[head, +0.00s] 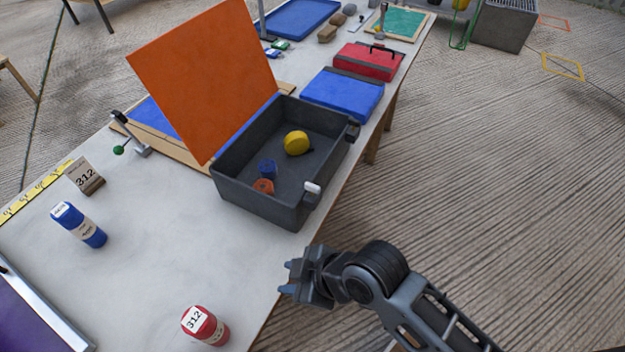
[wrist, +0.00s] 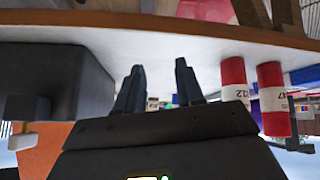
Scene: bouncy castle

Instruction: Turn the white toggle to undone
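The white toggle (head: 312,188) is on the front wall of a dark grey box (head: 262,212), near its right front corner in the head view. The box's orange lid (head: 205,75) stands open. A second, dark latch (head: 353,129) is further along the same wall. My gripper (head: 290,278) is off the table's edge, in front of the box and apart from the toggle. Its two fingers are apart and empty, also in the wrist view (wrist: 158,86). There the box (wrist: 55,80) is at left, with a pale toggle-like piece (wrist: 22,141) at its lower edge.
Inside the box lie a yellow round thing (head: 297,143), a blue piece (head: 267,169) and an orange piece (head: 263,187). A red can (head: 205,326) stands near the table's (head: 150,250) front edge. A blue can (head: 79,225) and a number block (head: 86,176) are further left.

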